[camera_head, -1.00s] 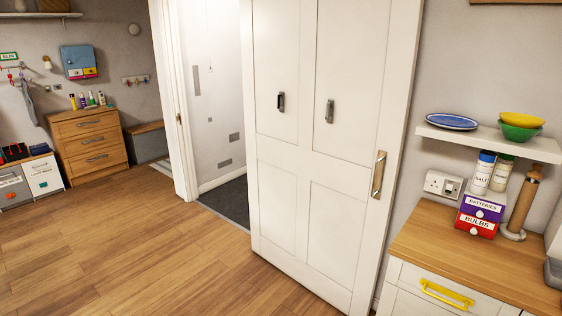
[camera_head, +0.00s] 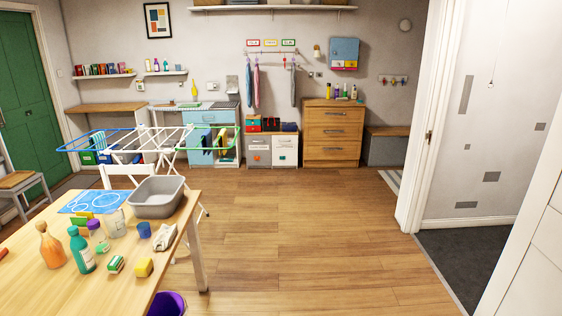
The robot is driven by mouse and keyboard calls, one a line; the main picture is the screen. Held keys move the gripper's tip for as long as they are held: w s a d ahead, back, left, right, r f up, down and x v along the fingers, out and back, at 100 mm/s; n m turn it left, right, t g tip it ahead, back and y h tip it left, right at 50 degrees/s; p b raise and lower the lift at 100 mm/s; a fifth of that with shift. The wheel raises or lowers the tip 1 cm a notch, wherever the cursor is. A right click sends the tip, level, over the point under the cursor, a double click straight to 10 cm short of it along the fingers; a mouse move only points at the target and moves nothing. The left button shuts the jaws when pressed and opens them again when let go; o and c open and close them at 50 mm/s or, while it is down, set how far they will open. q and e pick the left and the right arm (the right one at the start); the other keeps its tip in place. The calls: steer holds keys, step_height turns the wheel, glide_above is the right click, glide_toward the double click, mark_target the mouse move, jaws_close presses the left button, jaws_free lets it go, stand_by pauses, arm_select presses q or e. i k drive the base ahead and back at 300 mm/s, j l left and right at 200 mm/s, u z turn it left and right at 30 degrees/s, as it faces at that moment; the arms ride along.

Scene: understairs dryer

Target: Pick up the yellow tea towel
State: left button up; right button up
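A drying rack (camera_head: 150,150) with blue, white and green rails stands at the left, behind the table. Small cloths hang on it. One cloth (camera_head: 222,141) at its right end looks yellowish-green, and a darker green one hangs beside it. They are too small for me to tell whether either is the yellow tea towel. A blue-green cloth (camera_head: 98,141) hangs at the rack's left side. Neither of my grippers is in view.
A wooden table (camera_head: 185,212) at front left bears a grey basin (camera_head: 157,197), bottles, sponges and a crumpled cloth (camera_head: 165,237). A purple bucket (camera_head: 167,304) is beside it. Drawers (camera_head: 332,133) stand at the back wall. The middle floor is clear. A doorway opens at right.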

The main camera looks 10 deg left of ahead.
mark_target(223, 142)
steer(key=i+u, duration=0.35)
steer(key=i, duration=1.5)
